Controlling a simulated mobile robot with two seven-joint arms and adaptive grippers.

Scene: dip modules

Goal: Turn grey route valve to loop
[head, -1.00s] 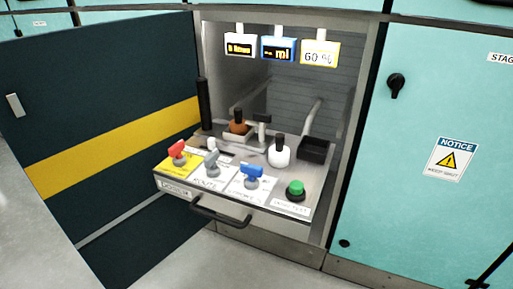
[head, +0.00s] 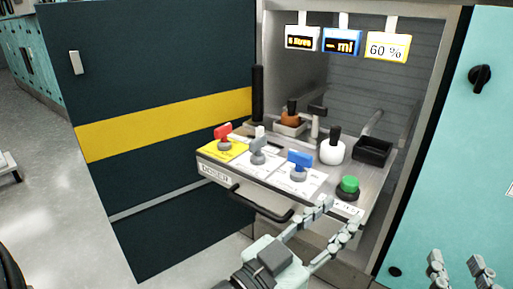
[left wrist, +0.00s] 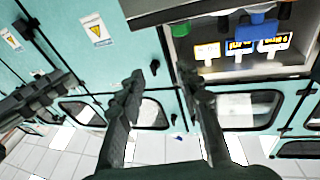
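The grey route valve (head: 259,147) stands on the pull-out drawer panel, between a red-handled valve (head: 223,135) on a yellow plate and a blue-handled valve (head: 299,164). Its grey handle sticks up; I cannot read the plate markings around it. My left gripper (head: 338,216) is open and empty, in front of the panel's right part near the green button (head: 348,187), apart from the grey valve. Its spread fingers also show in the left wrist view (left wrist: 160,80). My right gripper (head: 458,262) is open and empty at the bottom right.
A dark handle (head: 262,203) projects from the drawer front. Behind the valves are a white bottle (head: 332,150), a brown-topped vessel (head: 291,117) and a black tray (head: 373,150). Displays (head: 341,41) hang above. The dark cabinet door (head: 165,60) stands open on the left.

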